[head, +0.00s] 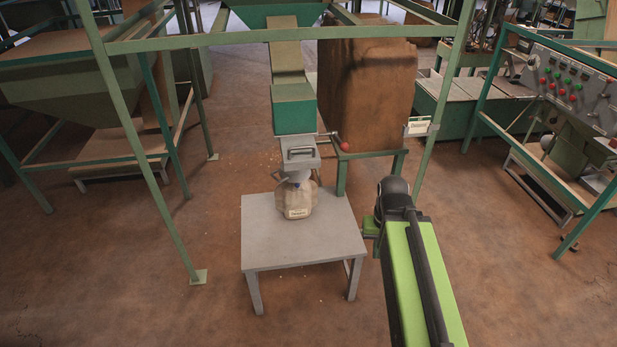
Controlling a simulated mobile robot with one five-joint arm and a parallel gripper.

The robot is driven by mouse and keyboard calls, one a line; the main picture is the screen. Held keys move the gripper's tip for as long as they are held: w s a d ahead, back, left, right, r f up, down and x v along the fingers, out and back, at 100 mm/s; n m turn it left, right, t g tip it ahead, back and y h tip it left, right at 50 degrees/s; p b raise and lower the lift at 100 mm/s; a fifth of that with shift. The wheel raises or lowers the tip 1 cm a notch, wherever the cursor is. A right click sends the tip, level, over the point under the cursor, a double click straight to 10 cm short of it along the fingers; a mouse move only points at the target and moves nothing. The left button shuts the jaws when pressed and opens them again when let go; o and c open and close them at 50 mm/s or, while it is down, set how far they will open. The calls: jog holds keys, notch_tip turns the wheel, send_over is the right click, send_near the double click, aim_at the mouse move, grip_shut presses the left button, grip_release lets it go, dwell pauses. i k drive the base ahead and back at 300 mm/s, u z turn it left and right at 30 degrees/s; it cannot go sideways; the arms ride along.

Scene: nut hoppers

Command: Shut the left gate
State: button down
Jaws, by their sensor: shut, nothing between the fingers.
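A teal-and-tan chute (293,108) comes down from a hopper (290,12) in the green frame. At its lower end is a grey gate (300,158) with a dark handle. I cannot tell whether this is the left gate, or how far it is open. A rod with a red ball knob (345,147) sticks out to its right. Below the gate a tan labelled sack (298,200) stands on a grey table (300,245). My gripper (365,233) shows small by the table's right edge, right of and below the gate, apart from it. It is shut and empty; its fingers are barely visible.
Another hopper (70,75) is at the left. A control panel (575,85) with buttons is at the right. The floor in front and on both sides of the table is clear.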

aim_at(299, 152)
jog(key=u, duration=0.9)
jog(key=i, duration=1)
jog(key=z, duration=0.2)
jog(key=k, duration=0.55)
jog(key=u, duration=2.9)
jog(key=k, duration=0.5)
jog(key=u, duration=0.05)
